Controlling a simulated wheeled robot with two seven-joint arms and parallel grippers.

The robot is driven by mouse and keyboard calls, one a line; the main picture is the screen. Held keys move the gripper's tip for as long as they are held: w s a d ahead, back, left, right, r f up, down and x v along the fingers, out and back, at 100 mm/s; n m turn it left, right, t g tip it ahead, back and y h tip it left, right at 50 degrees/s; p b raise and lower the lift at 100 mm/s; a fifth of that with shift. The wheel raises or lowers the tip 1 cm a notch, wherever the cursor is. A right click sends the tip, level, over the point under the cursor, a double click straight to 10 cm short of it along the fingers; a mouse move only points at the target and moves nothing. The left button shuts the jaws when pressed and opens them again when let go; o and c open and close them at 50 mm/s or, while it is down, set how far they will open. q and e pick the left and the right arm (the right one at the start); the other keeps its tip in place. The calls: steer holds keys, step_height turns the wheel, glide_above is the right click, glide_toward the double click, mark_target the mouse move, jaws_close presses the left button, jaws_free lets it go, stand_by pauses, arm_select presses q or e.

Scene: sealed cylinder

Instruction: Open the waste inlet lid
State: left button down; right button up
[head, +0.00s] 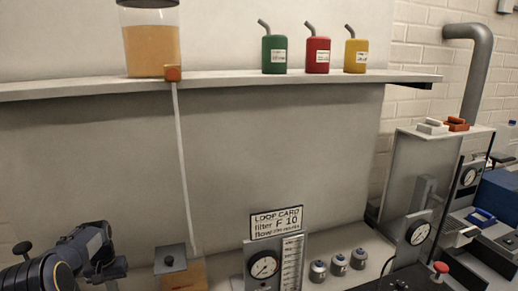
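My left gripper (112,275) is at the lower left, just left of the box and apart from the lid. Its fingers are dark and partly cut off by the frame's bottom edge, so its opening is unclear. My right gripper is not in view.
A gauge panel (264,264) with a loop card (276,222) stands right of the box. Several small metal canisters (338,264) and a red knob (440,267) are farther right.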

arm_select(q)
steer(key=shift+w+a+f, duration=0.2)
steer(key=shift+w, duration=0.35)
steer(key=shift+w+a+f, duration=0.15)
steer(key=shift+w, duration=0.35)
steer(key=c, duration=2.1)
jaws_free()
steer(key=shift+c, duration=0.2)
steer(key=o, duration=0.9)
step_height(320, 180, up, 7)
